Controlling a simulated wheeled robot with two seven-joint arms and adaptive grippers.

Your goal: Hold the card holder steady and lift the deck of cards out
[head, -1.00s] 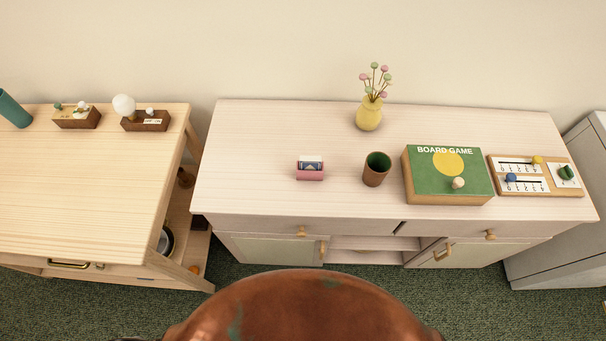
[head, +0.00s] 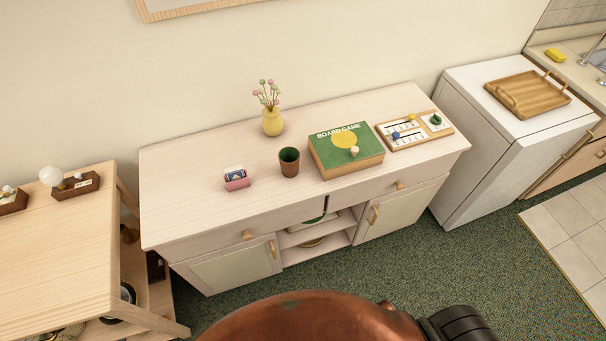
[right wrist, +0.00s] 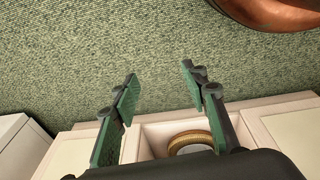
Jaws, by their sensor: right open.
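The pink card holder (head: 237,184) stands on the pale wooden sideboard, left of the green-lined cup. The deck of cards (head: 235,174), dark blue and white on its visible face, sits in the holder with its upper part showing. My right gripper (right wrist: 158,84) is open and empty in the right wrist view, with green pads apart over the carpet and in front of the sideboard's open shelf. It is well away from the holder. My left gripper is in neither view.
On the sideboard (head: 185,215) are a brown cup (head: 289,163), a board game box (head: 345,152), a scoreboard (head: 415,130) and a yellow vase (head: 272,122). A wooden table (head: 60,250) stands at left; a white cabinet (head: 500,130) stands at right.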

